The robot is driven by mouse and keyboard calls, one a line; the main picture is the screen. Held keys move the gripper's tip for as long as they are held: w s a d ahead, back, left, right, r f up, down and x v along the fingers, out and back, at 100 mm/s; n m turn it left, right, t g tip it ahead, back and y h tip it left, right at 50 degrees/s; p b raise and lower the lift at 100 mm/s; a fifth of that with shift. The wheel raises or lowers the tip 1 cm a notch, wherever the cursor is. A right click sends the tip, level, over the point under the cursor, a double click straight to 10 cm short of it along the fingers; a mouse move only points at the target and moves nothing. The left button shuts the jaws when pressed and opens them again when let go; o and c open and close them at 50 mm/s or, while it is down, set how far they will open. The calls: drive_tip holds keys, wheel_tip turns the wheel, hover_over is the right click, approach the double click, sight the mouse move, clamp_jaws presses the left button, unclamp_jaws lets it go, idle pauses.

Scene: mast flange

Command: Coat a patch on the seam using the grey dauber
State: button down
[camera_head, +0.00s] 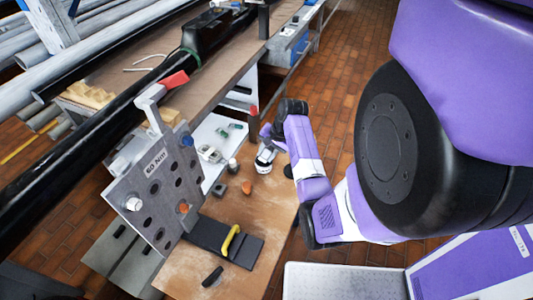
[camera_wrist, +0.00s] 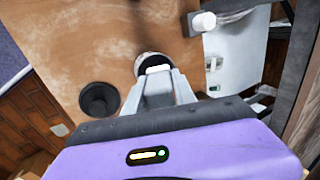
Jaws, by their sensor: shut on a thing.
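My gripper (camera_head: 266,152) is low over the wooden bench and shut on a small round thing with a pale top and dark rim (camera_wrist: 149,62). The fingers hide much of it; it is likely the grey dauber, but its grey colour is not clear. In the head view its pale lower end (camera_head: 264,167) shows at the bench surface; I cannot tell whether it touches. I cannot pick out the seam or a coated patch.
A black round thing (camera_wrist: 98,99) is left of the fingers. A yellow-handled tool (camera_head: 231,241) lies in front.

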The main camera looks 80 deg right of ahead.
drive_tip(key=shift+f, duration=0.5)
idle(0.5)
drive_tip(key=shift+a+f, duration=0.1)
idle(1.8)
wheel_tip(320, 180, up, 7)
drive_tip(key=p, duration=0.7)
drive_tip(key=shift+p, duration=0.4)
